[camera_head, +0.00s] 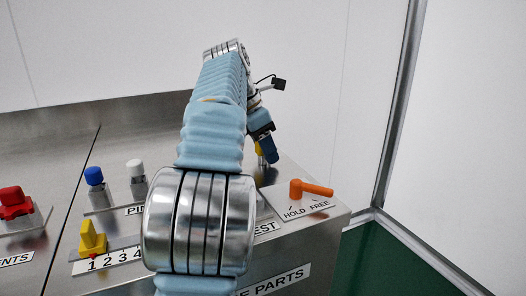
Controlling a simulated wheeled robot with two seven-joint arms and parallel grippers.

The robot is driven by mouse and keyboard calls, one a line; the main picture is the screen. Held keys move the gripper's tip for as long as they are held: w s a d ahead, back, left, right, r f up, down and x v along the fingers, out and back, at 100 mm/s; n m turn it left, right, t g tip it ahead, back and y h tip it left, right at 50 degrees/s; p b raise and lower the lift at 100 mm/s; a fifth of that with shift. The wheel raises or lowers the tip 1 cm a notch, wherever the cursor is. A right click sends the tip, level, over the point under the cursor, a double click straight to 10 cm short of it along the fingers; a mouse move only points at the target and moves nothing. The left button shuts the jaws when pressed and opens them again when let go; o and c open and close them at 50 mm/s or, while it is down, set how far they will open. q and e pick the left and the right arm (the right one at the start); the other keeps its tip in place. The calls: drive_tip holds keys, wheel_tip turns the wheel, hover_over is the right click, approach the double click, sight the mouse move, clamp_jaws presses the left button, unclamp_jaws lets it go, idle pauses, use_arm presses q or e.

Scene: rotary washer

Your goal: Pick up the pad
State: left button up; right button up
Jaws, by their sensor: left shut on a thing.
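My left arm crosses the middle of the view and hides much of the panel behind it. My left gripper (267,147) is low over the steel top, right of the arm, with its dark blue fingers pointing down. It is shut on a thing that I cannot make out. A small yellow piece (259,149) shows right beside the fingers; I cannot tell whether it is held. I cannot pick out the pad for sure. My right gripper is not in view.
An orange lever (311,188) stands right of the gripper on a HOLD/FREE plate. Left of my arm are a blue knob (94,177), a white knob (135,170), a yellow knob (92,237) and a red knob (14,202). A metal post (398,110) stands at right.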

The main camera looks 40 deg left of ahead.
use_arm(q)
clamp_jaws()
drive_tip(key=shift+r, duration=0.1)
